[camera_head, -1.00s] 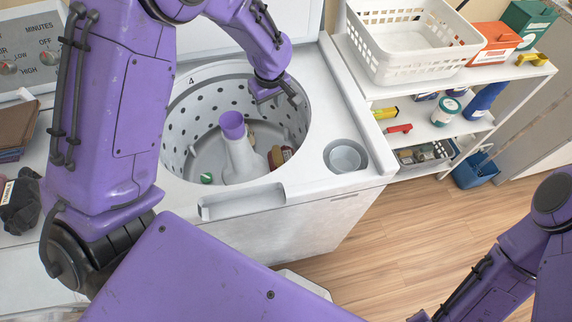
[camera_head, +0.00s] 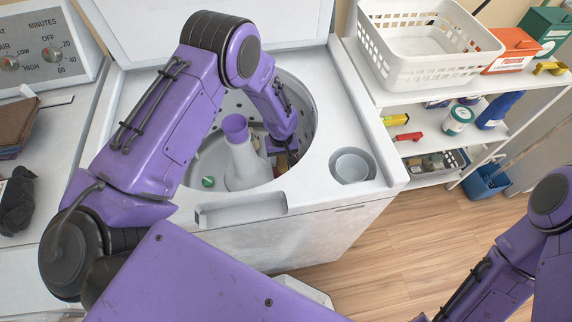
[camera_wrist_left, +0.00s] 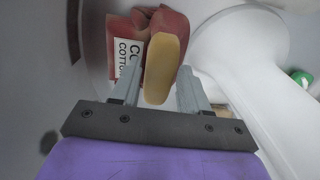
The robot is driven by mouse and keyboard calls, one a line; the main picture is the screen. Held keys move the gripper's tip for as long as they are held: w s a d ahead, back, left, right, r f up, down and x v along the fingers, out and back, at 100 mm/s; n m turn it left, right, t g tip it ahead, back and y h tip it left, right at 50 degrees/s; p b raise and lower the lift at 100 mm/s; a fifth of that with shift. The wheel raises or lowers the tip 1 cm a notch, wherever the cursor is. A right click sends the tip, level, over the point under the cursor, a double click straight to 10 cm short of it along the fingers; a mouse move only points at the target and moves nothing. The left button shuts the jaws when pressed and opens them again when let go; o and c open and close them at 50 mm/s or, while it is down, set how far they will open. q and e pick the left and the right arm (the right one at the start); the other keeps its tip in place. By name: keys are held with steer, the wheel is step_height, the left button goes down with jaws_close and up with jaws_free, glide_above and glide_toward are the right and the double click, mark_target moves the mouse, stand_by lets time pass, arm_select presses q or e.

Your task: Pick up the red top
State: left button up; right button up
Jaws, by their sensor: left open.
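The red top (camera_wrist_left: 172,24), a folded dark red cloth with a white label reading "COTTON", lies in the washer drum, and it shows at the top of the left wrist view. A tan, rounded oblong piece (camera_wrist_left: 162,65) lies over its middle, between my fingers. My left gripper (camera_wrist_left: 158,78) is open, with one finger on each side of the tan piece, close to the cloth. Whether the fingers touch the cloth, I cannot tell. In the head view my left gripper (camera_head: 284,152) is down in the drum at its right side and mostly hides the cloth.
The white agitator (camera_head: 243,165) with a purple cap (camera_head: 235,127) stands just left of my left gripper. The drum wall is close on the other side. A green round item (camera_head: 208,182) lies on the drum floor. A white basket (camera_head: 425,50) stands on the right shelf.

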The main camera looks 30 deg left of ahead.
arm_select(q)
jaws_close()
